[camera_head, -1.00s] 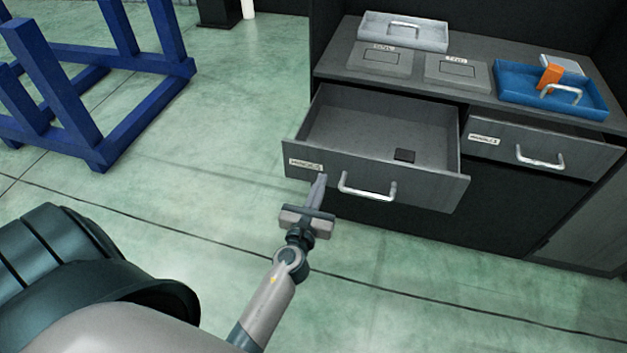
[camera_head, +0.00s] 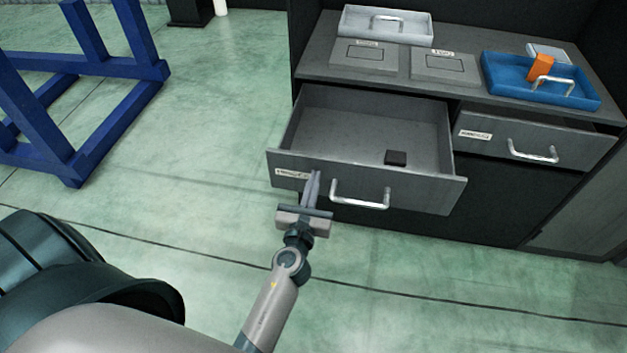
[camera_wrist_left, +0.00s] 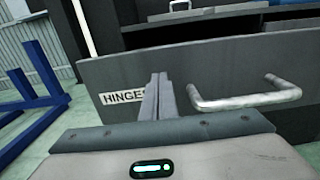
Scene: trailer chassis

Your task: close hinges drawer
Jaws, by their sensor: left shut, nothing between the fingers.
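The hinges drawer (camera_head: 420,190) is pulled out from the cabinet on the left side, with a small dark block (camera_head: 396,158) on its floor. Its front has a white label and a silver handle (camera_head: 360,197). In the left wrist view the fingers (camera_wrist_left: 158,88) point at the panel, left of the handle. My right gripper is not in view.
A second drawer (camera_head: 580,150) on the right is slightly open. On the cabinet top are a grey tray (camera_head: 350,28), two flat labelled panels, and a blue tray (camera_head: 500,85) holding an orange block (camera_head: 541,67). A blue frame (camera_head: 70,165) stands left; the floor between is clear.

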